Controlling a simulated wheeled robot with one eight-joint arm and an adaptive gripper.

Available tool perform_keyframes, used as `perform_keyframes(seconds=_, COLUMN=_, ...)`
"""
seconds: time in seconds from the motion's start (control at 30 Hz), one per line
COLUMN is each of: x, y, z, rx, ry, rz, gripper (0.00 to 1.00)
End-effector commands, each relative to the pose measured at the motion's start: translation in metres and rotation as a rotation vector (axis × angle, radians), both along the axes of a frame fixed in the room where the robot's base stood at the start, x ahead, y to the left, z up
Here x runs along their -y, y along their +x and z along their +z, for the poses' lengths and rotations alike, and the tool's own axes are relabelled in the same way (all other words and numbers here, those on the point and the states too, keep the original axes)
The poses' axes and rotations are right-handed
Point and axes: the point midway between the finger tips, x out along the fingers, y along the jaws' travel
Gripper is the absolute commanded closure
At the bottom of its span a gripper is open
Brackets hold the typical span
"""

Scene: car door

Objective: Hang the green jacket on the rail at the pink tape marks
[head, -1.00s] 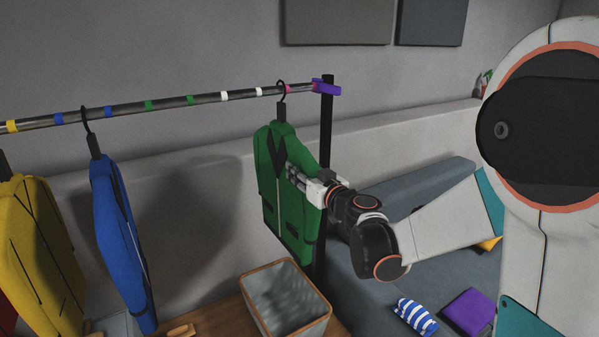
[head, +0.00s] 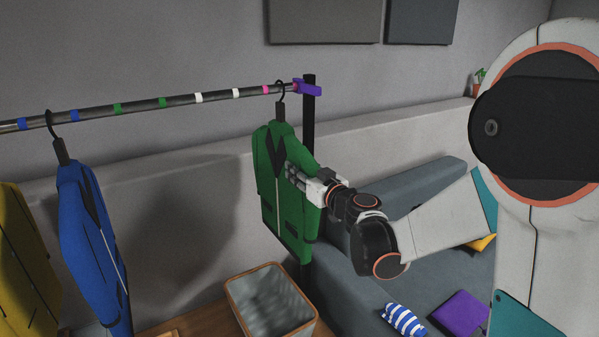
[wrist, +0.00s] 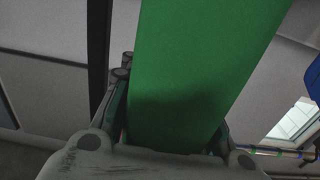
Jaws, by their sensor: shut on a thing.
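The green jacket (head: 268,190) hangs upright from its hanger at the right end of the rail (head: 135,107). My gripper (head: 293,174) is shut on its right side; in the wrist view the green cloth (wrist: 195,70) fills the space between the fingers. The hanger hook (head: 280,90) shows at rail height, between a pink tape mark (head: 266,89) and another pinkish mark (head: 295,87) by the purple end piece (head: 308,88). I cannot tell whether the hook is over the rail or in front of it.
A blue jacket (head: 85,235) and a yellow jacket (head: 22,260) hang at the left. A dark post (head: 308,125) carries the rail's right end. A wood-rimmed bin (head: 268,300) stands below the green jacket. A grey sofa (head: 350,290) with cushions is at the right.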

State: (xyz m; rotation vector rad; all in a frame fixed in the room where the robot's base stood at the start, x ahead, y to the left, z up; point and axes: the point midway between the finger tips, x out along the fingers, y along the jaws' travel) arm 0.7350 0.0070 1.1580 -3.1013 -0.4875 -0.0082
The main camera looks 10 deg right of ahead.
Motion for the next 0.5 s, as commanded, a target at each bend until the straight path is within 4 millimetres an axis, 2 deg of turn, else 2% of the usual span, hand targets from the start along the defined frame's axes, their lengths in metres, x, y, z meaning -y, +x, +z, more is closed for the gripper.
perform_keyframes(seconds=0.37, x=-0.0001, y=0.0014, z=-0.0016, rx=0.000, ry=0.001, rz=0.001, gripper=1.00)
perform_keyframes(seconds=0.4, x=-0.0001, y=0.0014, z=-0.0016, rx=0.000, ry=0.001, rz=0.001, gripper=0.66)
perform_keyframes(seconds=0.5, x=-0.0001, y=0.0014, z=-0.0016, rx=0.000, ry=0.001, rz=0.001, gripper=0.47)
